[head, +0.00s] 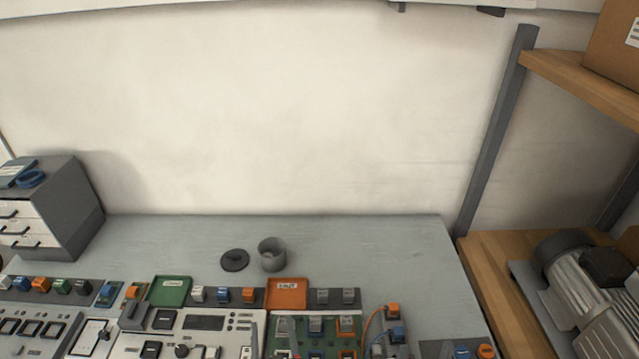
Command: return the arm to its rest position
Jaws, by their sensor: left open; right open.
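Neither of my grippers shows in the head view, and no part of my arms can be made out. The workbench (370,240) fills the lower part of the view. On it stand a grey open cup (272,255) and, just left of it, a dark round lid (234,260) lying flat. A green tray (168,291) and an orange tray (286,293) sit in front of them.
Panels with switches and a green circuit board (315,335) line the bench's near side. A grey drawer cabinet (50,210) stands at left. A wooden shelf rack (495,255) with a compressor (590,300) stands at right. The back of the bench is clear.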

